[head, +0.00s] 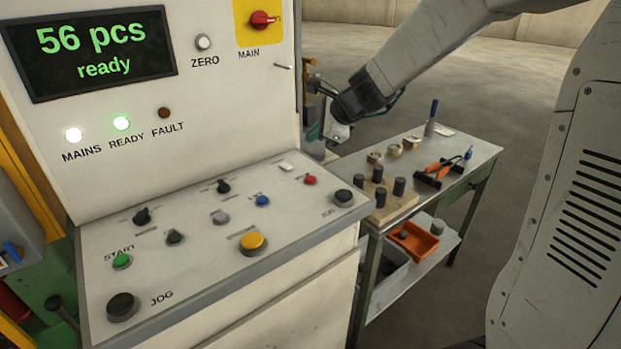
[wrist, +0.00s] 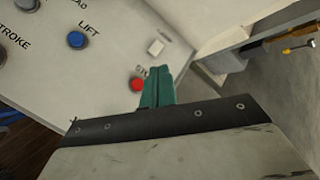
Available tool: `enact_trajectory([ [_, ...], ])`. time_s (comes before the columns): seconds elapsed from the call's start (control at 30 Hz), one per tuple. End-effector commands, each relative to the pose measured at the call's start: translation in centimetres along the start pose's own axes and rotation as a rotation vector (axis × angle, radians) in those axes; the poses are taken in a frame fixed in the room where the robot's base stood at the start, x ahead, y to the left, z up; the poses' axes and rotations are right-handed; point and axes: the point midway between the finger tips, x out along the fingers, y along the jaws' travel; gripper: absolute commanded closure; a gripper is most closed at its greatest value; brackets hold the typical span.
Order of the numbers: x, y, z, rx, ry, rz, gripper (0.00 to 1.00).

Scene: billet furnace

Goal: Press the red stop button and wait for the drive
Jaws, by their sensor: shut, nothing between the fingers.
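The red stop button (head: 310,181) sits near the back right of the sloping control panel (head: 185,270). In the wrist view the red button (wrist: 137,85) shows just left of my teal fingertips, its label partly hidden by them. My gripper (head: 313,132) is shut and empty, above and behind the button in the head view. The closed fingers also show in the wrist view (wrist: 158,86). They look apart from the button; the exact gap is hard to tell. The display (head: 90,52) reads "56 pcs ready". The MAINS and READY lamps are lit; FAULT is dark.
A white button (head: 286,166) and a blue LIFT button (head: 262,201) sit near the red one. A black knob (head: 343,197) is at the panel's right corner. A side bench (head: 475,160) with black cylinders and tools stands to the right. Open floor lies behind.

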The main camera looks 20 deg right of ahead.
Motion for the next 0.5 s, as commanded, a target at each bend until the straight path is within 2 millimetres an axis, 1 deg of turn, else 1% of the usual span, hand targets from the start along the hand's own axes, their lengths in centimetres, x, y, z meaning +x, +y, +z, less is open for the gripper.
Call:
enact_trajectory([
  [0.17,0.8,0.6,-0.5,0.000,-0.001,0.003,1.00],
  [0.5,4.1,3.1,-3.0,0.002,0.000,0.005,1.00],
])
